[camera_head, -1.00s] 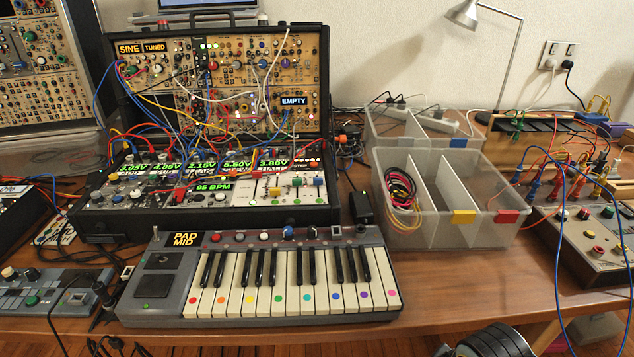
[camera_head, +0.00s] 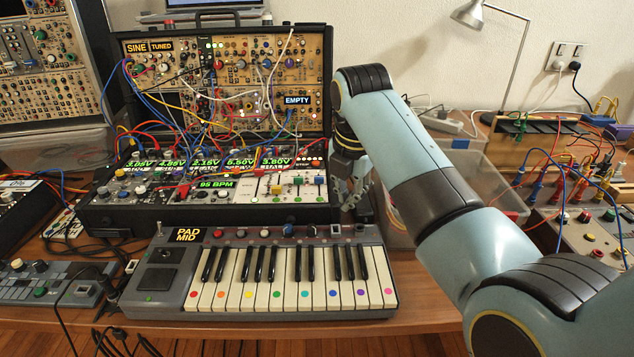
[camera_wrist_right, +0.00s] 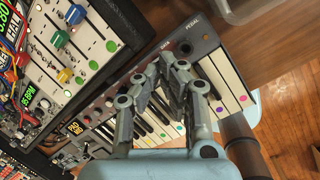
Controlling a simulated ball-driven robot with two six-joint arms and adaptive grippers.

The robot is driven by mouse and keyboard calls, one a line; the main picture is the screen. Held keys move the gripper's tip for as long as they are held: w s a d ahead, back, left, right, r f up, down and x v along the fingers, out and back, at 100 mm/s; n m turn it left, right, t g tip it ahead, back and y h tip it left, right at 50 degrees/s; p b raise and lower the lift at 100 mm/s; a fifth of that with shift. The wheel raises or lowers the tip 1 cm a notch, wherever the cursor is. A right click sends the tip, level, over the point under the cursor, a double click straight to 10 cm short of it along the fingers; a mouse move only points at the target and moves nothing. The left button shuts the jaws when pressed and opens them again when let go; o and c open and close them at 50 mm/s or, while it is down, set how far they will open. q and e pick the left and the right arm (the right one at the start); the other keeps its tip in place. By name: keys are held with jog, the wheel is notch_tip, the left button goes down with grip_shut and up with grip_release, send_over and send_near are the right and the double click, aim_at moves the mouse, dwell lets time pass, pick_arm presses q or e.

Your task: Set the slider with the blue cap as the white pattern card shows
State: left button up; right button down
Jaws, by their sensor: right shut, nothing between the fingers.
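In the right wrist view the blue cap (camera_wrist_right: 75,14) is at the upper left. The green cap (camera_head: 297,181) stands about level with it, and the yellow cap (camera_head: 278,190) is lower. I cannot clearly make out the white pattern card. My right gripper (camera_head: 358,192) is just right of the case, apart from the blue cap. In the right wrist view its fingers (camera_wrist_right: 173,62) are shut and empty above the keyboard. My left gripper is not in view.
The keyboard (camera_head: 170,300) lies in front of the synth case (camera_head: 120,215). Patch cables (camera_head: 160,100) hang over the case's modules. Clear bins (camera_head: 505,185) stand behind my right arm, partly hidden. A lamp (camera_head: 468,14) stands at the back right.

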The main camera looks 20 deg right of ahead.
aim_at(317, 192)
jog(key=w+a+r+n, duration=0.4)
jog(key=w+r+n, duration=0.3)
jog(key=shift+n, duration=0.3)
jog(key=b+x, duration=0.2)
jog(key=x, duration=0.8)
jog(key=shift+d+f, duration=0.15)
jog(key=shift+d, duration=0.05)
